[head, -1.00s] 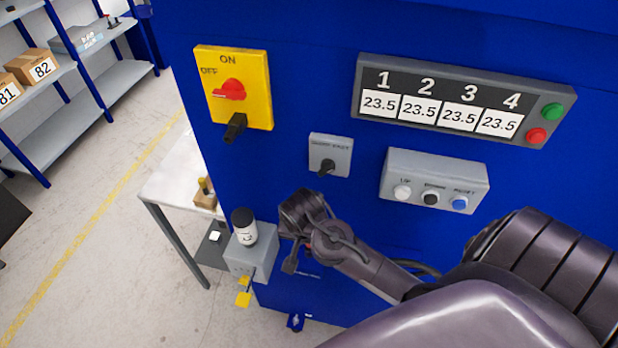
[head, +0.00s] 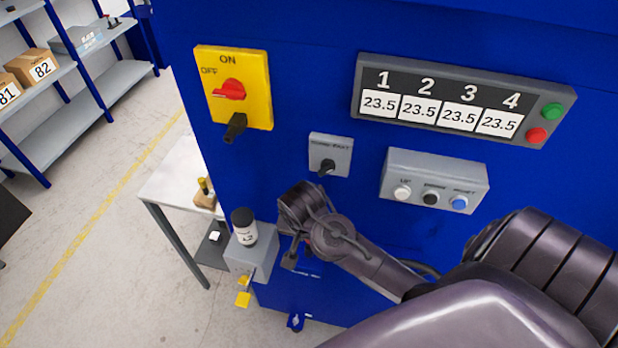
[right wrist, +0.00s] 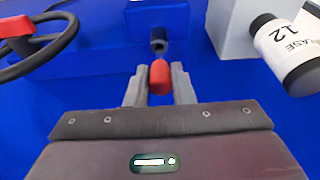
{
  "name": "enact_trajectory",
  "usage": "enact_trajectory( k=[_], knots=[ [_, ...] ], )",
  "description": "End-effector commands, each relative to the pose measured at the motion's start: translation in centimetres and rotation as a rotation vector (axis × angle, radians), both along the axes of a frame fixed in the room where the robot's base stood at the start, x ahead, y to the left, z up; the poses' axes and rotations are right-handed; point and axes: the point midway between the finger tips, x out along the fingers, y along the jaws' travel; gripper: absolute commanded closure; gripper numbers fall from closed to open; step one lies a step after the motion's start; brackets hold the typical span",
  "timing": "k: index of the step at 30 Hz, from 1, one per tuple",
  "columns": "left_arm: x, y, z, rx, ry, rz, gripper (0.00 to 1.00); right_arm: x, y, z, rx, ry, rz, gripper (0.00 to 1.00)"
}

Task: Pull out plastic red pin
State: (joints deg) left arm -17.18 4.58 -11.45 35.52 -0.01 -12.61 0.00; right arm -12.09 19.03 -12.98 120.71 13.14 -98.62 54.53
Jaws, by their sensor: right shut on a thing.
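The red pin (right wrist: 159,78) is in the right wrist view, between the two fingers of my right gripper (right wrist: 159,90). The gripper is shut on it. A dark metal fitting (right wrist: 158,40) on the blue machine is just beyond the pin's far end; I cannot tell whether the pin is still in it. In the head view my right arm reaches to the machine's lower front, and its wrist (head: 315,220) hides the pin. My left gripper is not in view.
A grey box (head: 262,248) with a white, black-capped bottle (head: 244,228) stands left of my wrist. A red-hubbed black wheel (right wrist: 35,40) is at the left of the wrist view. The switch (head: 330,155) and button box (head: 434,182) are above my arm.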

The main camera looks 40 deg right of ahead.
Motion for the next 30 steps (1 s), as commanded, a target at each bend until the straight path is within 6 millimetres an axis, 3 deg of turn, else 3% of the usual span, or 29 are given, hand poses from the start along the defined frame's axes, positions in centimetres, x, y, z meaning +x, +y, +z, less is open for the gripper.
enact_trajectory(
  k=[14,30],
  knots=[
    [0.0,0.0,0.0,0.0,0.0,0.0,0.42,0.0,0.0,0.4,0.0,-0.001,0.0,1.0],
    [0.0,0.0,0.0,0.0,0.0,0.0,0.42,0.0,0.0,3.6,0.0,-0.001,0.001,1.0]
  ],
)
